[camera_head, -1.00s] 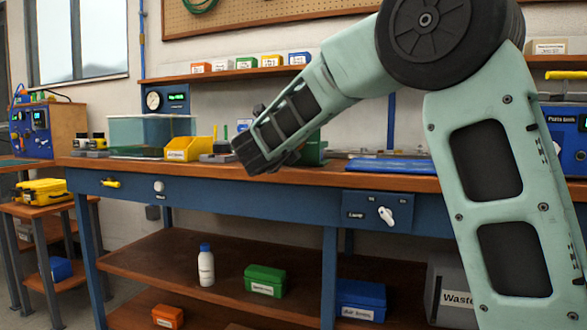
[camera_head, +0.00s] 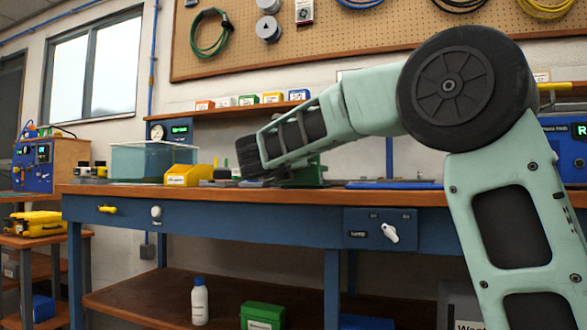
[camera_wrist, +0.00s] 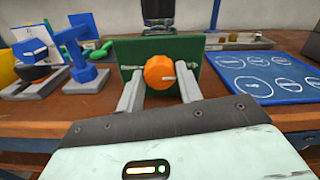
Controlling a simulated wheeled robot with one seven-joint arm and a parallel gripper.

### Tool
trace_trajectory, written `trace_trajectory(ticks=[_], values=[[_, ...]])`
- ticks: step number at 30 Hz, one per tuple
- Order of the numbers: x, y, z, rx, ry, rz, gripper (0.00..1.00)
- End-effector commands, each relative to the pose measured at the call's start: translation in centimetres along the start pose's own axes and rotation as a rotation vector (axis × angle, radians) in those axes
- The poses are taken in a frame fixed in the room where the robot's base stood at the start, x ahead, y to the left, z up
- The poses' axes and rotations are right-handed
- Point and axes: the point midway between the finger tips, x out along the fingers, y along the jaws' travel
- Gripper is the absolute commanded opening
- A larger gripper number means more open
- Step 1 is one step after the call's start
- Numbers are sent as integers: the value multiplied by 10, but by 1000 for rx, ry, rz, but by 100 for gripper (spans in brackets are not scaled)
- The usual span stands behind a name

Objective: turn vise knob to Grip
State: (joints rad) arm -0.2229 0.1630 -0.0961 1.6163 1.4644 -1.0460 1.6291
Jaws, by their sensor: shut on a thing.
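An orange round knob (camera_wrist: 159,73) with a pale pointer mark sits on the front of the green vise (camera_wrist: 215,68) in the wrist view. The mark lies roughly horizontal, toward the right. White lettering on both sides of the knob is partly hidden and too small to read. My gripper (camera_wrist: 159,88) is shut on the knob, one finger on each side. In the head view, the green vise (camera_head: 308,173) shows on the bench behind my arm, and the knob is hidden there.
A blue mat with white ovals (camera_wrist: 265,78) lies right of the vise. A blue clamp-like part (camera_wrist: 80,60) and other small items stand left. A yellow bin (camera_head: 183,176) and a clear tank (camera_head: 140,162) are on the bench (camera_head: 330,199).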

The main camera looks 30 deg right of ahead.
Motion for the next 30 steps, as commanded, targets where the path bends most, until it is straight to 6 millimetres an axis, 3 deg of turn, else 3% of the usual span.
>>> trace_trajectory(ticks=[9, 10, 12, 23, 30], values=[[0, 1, 0, 3, 1, 2, 13], [0, 1, 0, 3, 1, 2, 41], [0, 0, 0, 3, 0, 2, 57], [-5, 0, 1, 2, 0, 2, 57], [-44, 0, 3, 1, 0, 5, 57]])
